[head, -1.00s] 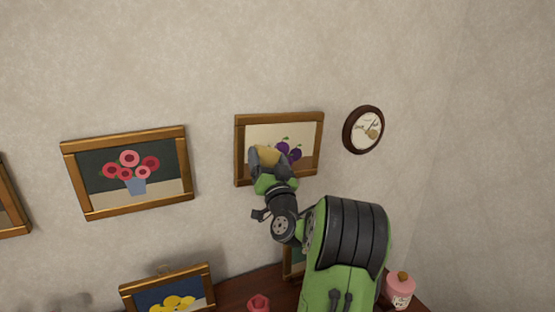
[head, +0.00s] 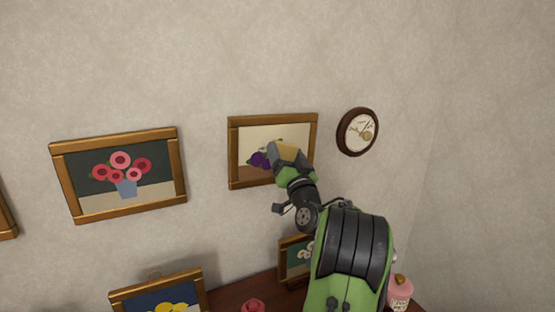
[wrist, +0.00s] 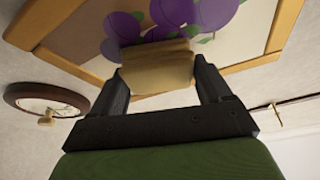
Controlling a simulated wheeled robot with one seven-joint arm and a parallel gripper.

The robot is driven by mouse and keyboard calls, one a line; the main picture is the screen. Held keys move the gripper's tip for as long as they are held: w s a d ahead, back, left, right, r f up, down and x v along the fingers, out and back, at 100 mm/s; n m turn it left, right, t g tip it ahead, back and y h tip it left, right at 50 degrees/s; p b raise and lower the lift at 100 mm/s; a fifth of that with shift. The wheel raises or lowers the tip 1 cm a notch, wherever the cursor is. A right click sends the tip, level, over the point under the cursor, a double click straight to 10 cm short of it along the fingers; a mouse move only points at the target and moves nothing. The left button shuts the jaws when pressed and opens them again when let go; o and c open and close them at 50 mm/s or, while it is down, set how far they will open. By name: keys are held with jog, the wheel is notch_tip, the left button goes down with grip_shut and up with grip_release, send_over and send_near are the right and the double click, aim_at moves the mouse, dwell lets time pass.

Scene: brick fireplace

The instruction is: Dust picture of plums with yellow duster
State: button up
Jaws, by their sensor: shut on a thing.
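The picture of plums (head: 245,140) hangs on the wall in a wooden frame, in the middle of the head view. It fills the top of the wrist view (wrist: 75,40). My gripper (head: 288,160) is in front of its right half and hides part of the plums. In the wrist view its two fingers (wrist: 155,80) are shut on the yellow duster (wrist: 155,66), a tan-yellow block. The duster (head: 287,150) is at or very near the picture's surface; I cannot tell if it touches.
A round wall clock (head: 357,132) hangs right of the plums. A picture of pink flowers (head: 155,145) hangs left. Below, a dark wooden surface (head: 235,292) holds a yellow-flower picture (head: 158,285), a small framed picture (head: 293,262), a red object (head: 253,305) and a pink bottle (head: 400,290).

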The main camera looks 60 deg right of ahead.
aim_at(298, 143)
jog(key=shift+s+d+b, duration=0.1)
jog(key=shift+s+d, duration=0.35)
jog(key=shift+d, duration=0.25)
jog(key=shift+s+d+b, duration=0.15)
jog(key=shift+s+d, duration=0.3)
jog(key=shift+d, duration=0.3)
jog(key=shift+s+d+b, duration=0.1)
jog(key=shift+s+d, duration=0.35)
jog(key=shift+d, duration=0.25)
jog(key=shift+w+b, duration=0.15)
jog(key=shift+b, duration=0.15)
jog(key=shift+w+a+b, duration=0.3)
jog(key=shift+w+a, duration=0.1)
jog(key=shift+a, duration=0.25)
jog(key=shift+w+a+b, duration=0.25)
jog(key=shift+w+a, duration=0.1)
jog(key=shift+a, duration=0.3)
jog(key=shift+w+a+b, duration=0.3)
jog(key=shift+w+a, duration=0.1)
jog(key=shift+a, duration=0.25)
jog(key=shift+w+a+b, duration=0.25)
jog(key=shift+w+a, duration=0.35)
jog(key=shift+a, duration=0.5)
jog(key=shift+w+a+b, duration=0.2)
jog(key=shift+w+a, duration=0.45)
jog(key=shift+a, duration=0.45)
jog(key=shift+w+a+b, duration=0.25)
jog(key=shift+w+a, duration=0.35)
jog(key=shift+a, duration=0.5)
